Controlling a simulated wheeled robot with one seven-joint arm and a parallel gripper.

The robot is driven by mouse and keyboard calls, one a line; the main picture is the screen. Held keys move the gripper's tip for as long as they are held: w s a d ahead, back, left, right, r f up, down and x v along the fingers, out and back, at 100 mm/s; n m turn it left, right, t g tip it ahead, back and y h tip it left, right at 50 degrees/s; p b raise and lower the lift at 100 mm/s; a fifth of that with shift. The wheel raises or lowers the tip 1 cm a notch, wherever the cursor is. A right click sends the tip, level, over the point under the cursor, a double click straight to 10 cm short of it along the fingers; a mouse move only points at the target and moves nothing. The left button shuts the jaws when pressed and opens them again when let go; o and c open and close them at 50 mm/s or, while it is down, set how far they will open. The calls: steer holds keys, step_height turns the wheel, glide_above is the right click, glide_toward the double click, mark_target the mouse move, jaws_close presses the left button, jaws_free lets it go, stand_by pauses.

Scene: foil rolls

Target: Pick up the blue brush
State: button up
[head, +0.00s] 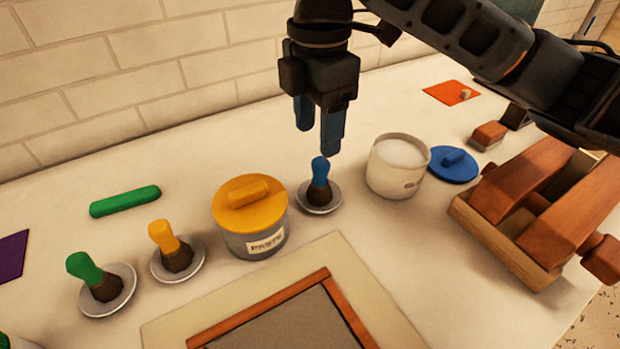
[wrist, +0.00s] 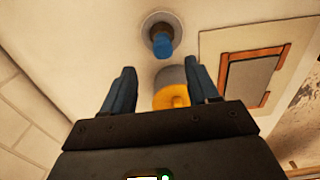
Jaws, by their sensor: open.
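The blue brush (head: 320,182) stands upright on a small grey saucer (head: 331,207) in the middle of the head view, its blue handle up and dark bristles down. My gripper (head: 319,138) is open and empty, pointing down just above the brush handle in the head view. In the wrist view the blue brush (wrist: 162,42) on its saucer (wrist: 148,24) lies beyond the fingertips of my gripper (wrist: 159,76), roughly centred between them. The fingers are apart from the brush as far as I can see.
A pot with a yellow lid (head: 250,203) stands left of the brush, and an open white pot (head: 398,167) close on its right. Yellow (head: 165,240) and green (head: 88,270) brushes stand further left. A framed panel (head: 285,315) lies in front, a wooden press (head: 540,210) at right.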

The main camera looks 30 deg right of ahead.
mark_target(321, 160)
steer(key=f, duration=0.7)
steer(key=shift+s+d+f, duration=0.2)
steer(key=shift+d+f, duration=0.05)
steer(key=c, duration=1.1)
